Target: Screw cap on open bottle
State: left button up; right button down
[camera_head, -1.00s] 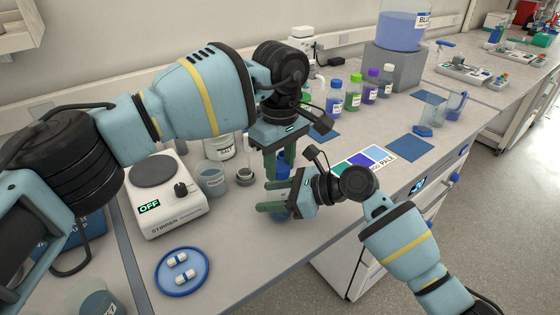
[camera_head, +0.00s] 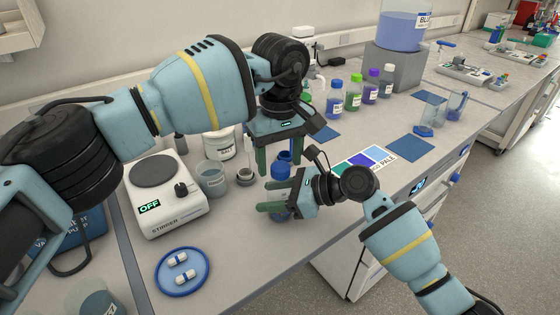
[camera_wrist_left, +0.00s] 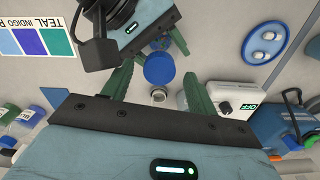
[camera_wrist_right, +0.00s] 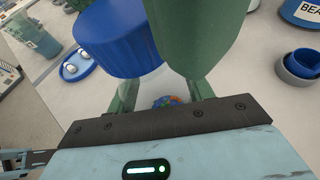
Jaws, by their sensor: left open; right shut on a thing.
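A blue ribbed cap (camera_head: 282,172) is on top of the bottle (camera_head: 279,212), which is mostly hidden by my right gripper. My right gripper (camera_head: 266,197) is shut on the bottle from the side, below the cap. My left gripper (camera_head: 280,160) points down from above and is open, with one finger on each side of the cap and gaps between. The cap also shows between the left fingers in the left wrist view (camera_wrist_left: 159,68) and up close in the right wrist view (camera_wrist_right: 118,40). I cannot tell how tightly it sits.
The stirrer (camera_head: 165,205), reading OFF, a beaker (camera_head: 212,180) and a small grey holder (camera_head: 245,176) stand to the left. A blue dish (camera_head: 160,283) with two white bars lies in front. Capped colour bottles (camera_head: 353,95) stand behind. Bench around the dish is clear.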

pick_arm(q)
notch_tip(320, 180, up, 11)
dwell(0.4)
pick_arm(e)
jog(key=c, duration=0.5)
grip_release()
pick_arm(q)
jog(key=shift+f, duration=0.1)
pick_arm(e)
jog(key=v, duration=0.7)
jog(key=shift+s+d+r+p, duration=0.1)
jog(key=shift+d+r+p, duration=0.1)
jog(key=shift+d+p, duration=0.1)
pick_arm(q)
jog(key=shift+s+r, duration=0.2)
jog(key=shift+r, duration=0.7)
jog(key=shift+d, duration=0.1)
pick_arm(e)
jog(key=shift+d, duration=0.2)
